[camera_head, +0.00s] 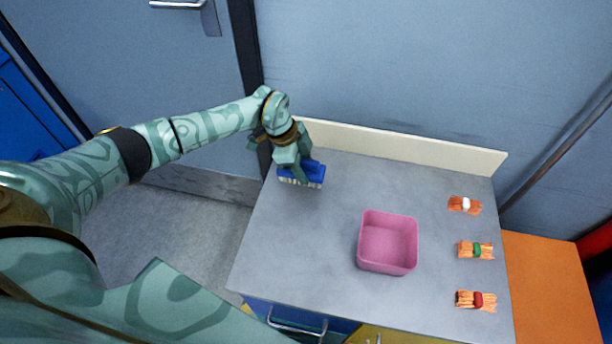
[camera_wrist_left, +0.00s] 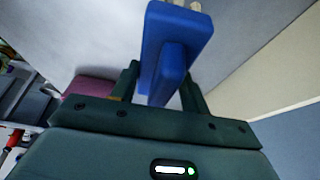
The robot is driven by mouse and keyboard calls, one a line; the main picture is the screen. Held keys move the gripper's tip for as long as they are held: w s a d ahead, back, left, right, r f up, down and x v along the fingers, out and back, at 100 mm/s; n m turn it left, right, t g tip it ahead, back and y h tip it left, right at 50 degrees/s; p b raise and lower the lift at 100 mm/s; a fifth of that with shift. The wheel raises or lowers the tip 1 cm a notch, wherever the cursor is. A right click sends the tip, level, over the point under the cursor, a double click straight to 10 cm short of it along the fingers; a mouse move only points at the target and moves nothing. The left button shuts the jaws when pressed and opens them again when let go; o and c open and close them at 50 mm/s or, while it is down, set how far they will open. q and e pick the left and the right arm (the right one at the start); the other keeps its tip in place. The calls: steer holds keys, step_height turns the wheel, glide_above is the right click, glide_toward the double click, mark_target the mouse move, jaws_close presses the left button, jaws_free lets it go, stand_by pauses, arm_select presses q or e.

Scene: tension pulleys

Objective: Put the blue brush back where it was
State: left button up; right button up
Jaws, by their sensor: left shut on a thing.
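The blue brush (camera_head: 314,171) is at the far left part of the grey table top (camera_head: 300,235), with its pale bristles facing down. My left gripper (camera_head: 300,163) is above it and shut on its blue handle. In the left wrist view the blue brush (camera_wrist_left: 177,45) stands between the two dark fingers of my left gripper (camera_wrist_left: 160,85), and a bit of the bristles shows at the top edge. I cannot tell whether the bristles touch the table. My right gripper is not in view.
A pink square bin (camera_head: 388,243), which looks empty, stands at the table's middle. Three orange bundles with white (camera_head: 465,205), green (camera_head: 476,250) and red (camera_head: 476,300) bands lie along the right side. A cream ledge (camera_head: 400,147) runs along the back.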

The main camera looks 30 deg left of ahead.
arm_select(q)
steer(key=f, duration=0.1)
steer(key=f+b, duration=0.2)
steer(key=shift+w+a+f, duration=0.1)
steer(key=shift+w+f, duration=0.15)
steer(key=shift+f, duration=0.1)
steer(key=shift+r, duration=0.1)
steer(key=o, duration=1)
steer(key=shift+c, duration=0.2)
steer(key=p+v, duration=0.4)
steer(key=v, duration=0.7)
steer(key=shift+s, duration=0.1)
steer(key=shift+a+r, duration=0.25)
steer(key=shift+r, duration=0.25)
